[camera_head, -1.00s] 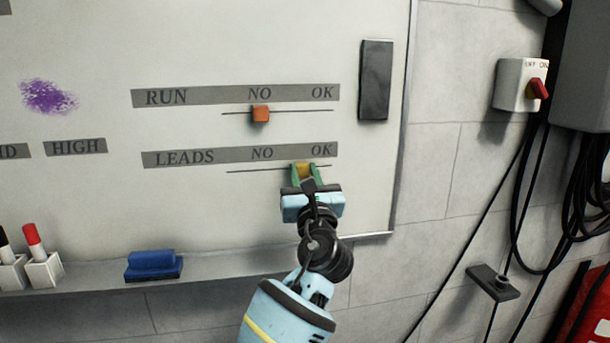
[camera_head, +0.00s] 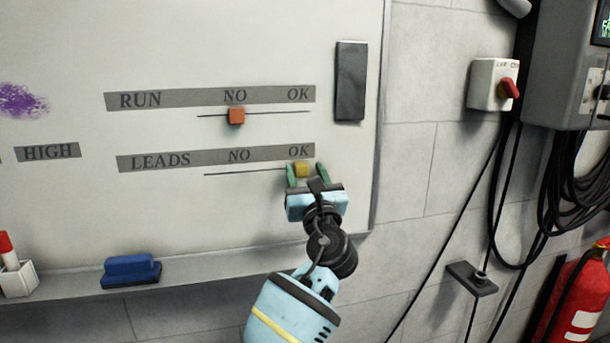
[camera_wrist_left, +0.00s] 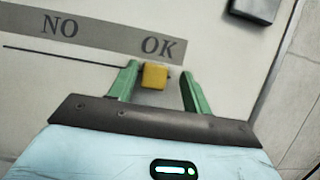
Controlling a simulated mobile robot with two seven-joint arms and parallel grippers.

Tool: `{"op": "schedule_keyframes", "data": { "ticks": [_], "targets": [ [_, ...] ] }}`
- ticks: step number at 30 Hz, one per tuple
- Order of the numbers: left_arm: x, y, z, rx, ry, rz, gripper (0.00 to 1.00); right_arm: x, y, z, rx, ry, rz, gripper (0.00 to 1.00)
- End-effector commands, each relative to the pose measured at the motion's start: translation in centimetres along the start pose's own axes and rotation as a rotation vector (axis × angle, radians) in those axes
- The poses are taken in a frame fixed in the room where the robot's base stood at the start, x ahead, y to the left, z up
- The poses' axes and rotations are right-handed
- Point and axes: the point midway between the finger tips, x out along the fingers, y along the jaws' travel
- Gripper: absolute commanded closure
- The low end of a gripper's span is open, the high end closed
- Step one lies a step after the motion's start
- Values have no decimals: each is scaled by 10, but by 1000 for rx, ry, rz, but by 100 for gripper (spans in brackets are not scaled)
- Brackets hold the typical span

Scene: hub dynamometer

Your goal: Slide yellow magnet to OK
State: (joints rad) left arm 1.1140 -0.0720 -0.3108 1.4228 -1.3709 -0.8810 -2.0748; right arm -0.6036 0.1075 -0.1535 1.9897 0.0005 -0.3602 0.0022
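The yellow magnet (camera_head: 302,170) sits on the whiteboard at the right end of the LEADS line, below the word OK (camera_head: 300,151). It also shows in the left wrist view (camera_wrist_left: 154,76), under OK. My left gripper (camera_head: 308,172) is open around the magnet, with a green finger on each side. In the left wrist view the left finger is close beside the magnet, and a clear gap separates it from the right finger (camera_wrist_left: 193,88). My right gripper is in neither view.
An orange magnet (camera_head: 237,116) sits below NO on the RUN line. A dark eraser-like block (camera_head: 350,81) is on the board at upper right. A blue block (camera_head: 131,270) lies on the ledge (camera_head: 200,269). A red-knobbed switch box (camera_head: 494,84) is on the wall to the right.

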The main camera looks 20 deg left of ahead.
Motion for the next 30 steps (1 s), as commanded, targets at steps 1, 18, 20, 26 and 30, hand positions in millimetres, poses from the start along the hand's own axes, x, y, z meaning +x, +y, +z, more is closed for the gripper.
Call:
{"op": "schedule_keyframes", "data": {
  "ticks": [1, 18, 20, 26, 30],
  "targets": [
    [0, 1, 1, 0, -1, 1, 51, 0, 0, 0, 0, 0, 0, 58],
    [-59, 0, -1, -1, 1, -1, 51, -1, 1, 7, -5, -13, -1, 58],
    [-66, 0, -1, -1, 1, 0, 51, -1, 1, 8, -5, -14, -2, 58],
    [-78, 0, 0, 0, -1, 0, 51, 0, 1, 8, -6, -15, -2, 58],
    [-78, 0, 1, 0, -1, 0, 51, 1, 1, 7, -6, -12, -1, 58]
  ]
}}
